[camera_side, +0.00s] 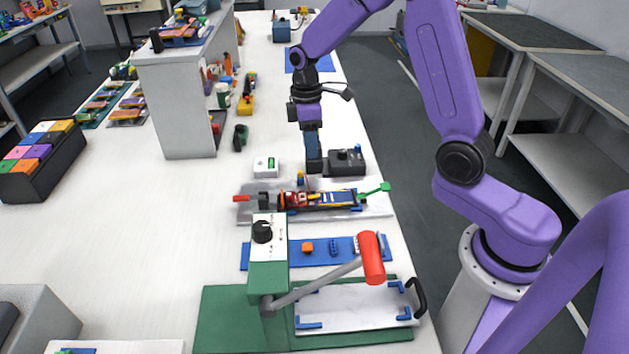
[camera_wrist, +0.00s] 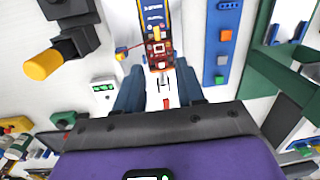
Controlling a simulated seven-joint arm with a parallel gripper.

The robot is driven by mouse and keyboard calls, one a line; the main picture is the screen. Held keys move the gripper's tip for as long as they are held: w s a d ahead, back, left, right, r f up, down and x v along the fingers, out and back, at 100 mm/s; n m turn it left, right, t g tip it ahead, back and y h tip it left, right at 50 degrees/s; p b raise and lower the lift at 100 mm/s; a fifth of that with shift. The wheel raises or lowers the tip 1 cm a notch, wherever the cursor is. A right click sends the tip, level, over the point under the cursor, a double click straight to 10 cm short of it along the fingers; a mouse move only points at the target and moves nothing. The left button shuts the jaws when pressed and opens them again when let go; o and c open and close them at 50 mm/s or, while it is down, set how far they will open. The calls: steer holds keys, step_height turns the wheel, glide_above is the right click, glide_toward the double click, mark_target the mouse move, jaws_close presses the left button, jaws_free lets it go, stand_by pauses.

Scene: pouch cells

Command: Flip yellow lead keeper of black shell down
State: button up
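A pouch-cell assembly (camera_side: 335,198) lies on a light plate in the side view, with a black end block (camera_side: 268,199) at its left end. Its dark red and blue strip (camera_wrist: 157,35) shows at the top of the wrist view. A small yellow piece (camera_side: 300,177) stands up at the strip's far edge and looks like the yellow lead keeper; its exact tilt is too small to tell. My gripper (camera_side: 313,172) points down just beyond the strip, close to the yellow piece. In the wrist view, my gripper's blue fingers (camera_wrist: 160,92) are apart with nothing held between them.
A green handle (camera_side: 374,190) and a red handle (camera_side: 242,198) stick out at the assembly's ends. A black box (camera_side: 346,161) and a white meter (camera_side: 265,166) stand behind. A blue board (camera_side: 262,254) and a green press with a red-gripped lever (camera_side: 372,258) lie in front.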

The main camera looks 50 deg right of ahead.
steer(key=w+a+r+g+h, duration=0.2)
steer(key=w+a+h, duration=0.1)
steer(key=w+a, duration=0.15)
glide_toward(314, 196)
steer(key=shift+h, duration=0.3)
steer(key=x, duration=0.7)
steer(key=shift+a+f, duration=0.1)
steer(key=shift+a, duration=0.05)
jaws_close()
